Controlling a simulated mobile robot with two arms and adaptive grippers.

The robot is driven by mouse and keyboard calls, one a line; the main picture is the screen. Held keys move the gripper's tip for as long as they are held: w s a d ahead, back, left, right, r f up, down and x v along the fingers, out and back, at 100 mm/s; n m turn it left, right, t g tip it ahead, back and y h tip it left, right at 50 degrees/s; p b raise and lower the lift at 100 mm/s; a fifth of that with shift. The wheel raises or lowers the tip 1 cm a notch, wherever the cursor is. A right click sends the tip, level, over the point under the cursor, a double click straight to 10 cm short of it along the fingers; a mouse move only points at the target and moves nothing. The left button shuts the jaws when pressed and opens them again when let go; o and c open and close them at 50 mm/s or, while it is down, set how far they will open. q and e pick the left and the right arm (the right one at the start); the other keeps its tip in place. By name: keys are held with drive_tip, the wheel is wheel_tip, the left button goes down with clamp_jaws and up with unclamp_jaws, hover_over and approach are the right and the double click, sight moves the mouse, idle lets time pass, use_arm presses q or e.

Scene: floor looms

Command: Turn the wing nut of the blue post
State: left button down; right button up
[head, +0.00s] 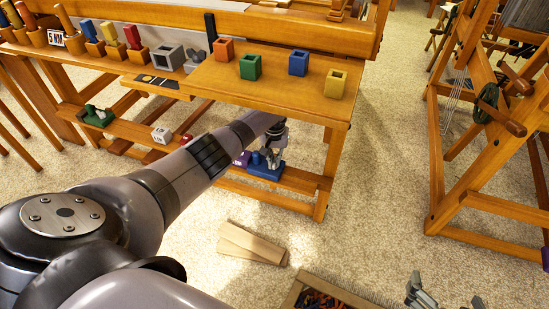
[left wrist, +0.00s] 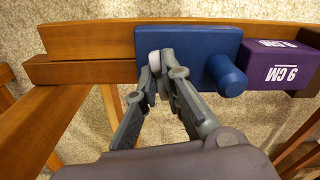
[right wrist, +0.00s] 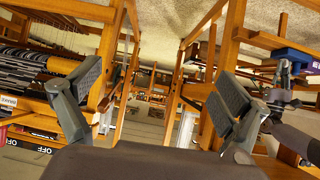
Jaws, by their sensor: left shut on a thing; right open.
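The blue post's base (head: 264,171) sits on the low front rail of the wooden bench. In the left wrist view the blue base plate (left wrist: 204,38) shows from above, with a round blue knob or peg (left wrist: 228,76) at its right. My left gripper (head: 270,150) reaches down to it. In the left wrist view its fingertips (left wrist: 162,68) are shut at the left part of the plate, around a small pale grey piece, likely the wing nut, mostly hidden by the fingers. My right gripper (head: 446,300) is open and empty, away at the lower right; its spread fingers show in its wrist view (right wrist: 154,98).
A purple block (left wrist: 274,62) marked 9 CM stands right beside the blue base. Above, a bench shelf (head: 270,83) holds several coloured square cups. Wooden planks (head: 250,244) and a crate (head: 330,290) lie on the carpet. A loom frame (head: 475,160) stands at right.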

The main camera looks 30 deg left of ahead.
use_arm(q)
drive_tip(key=m, duration=0.2)
drive_tip(key=shift+m, duration=2.6)
use_arm(e)
drive_tip(key=shift+s+d+f+g+h, duration=0.15)
drive_tip(key=shift+s+d+f+g, duration=0.1)
drive_tip(key=shift+s+f+g, duration=0.35)
drive_tip(key=shift+s+d+f+g+h, duration=0.15)
drive_tip(key=shift+s+d+f+g, duration=0.2)
drive_tip(key=shift+s+f, duration=0.35)
use_arm(q)
drive_tip(key=shift+p, duration=0.3)
drive_tip(key=shift+w, duration=0.1)
drive_tip(key=c, duration=1.7)
unclamp_jaws()
use_arm(e)
drive_tip(key=shift+s, duration=0.1)
use_arm(q)
drive_tip(key=shift+r, duration=3.75)
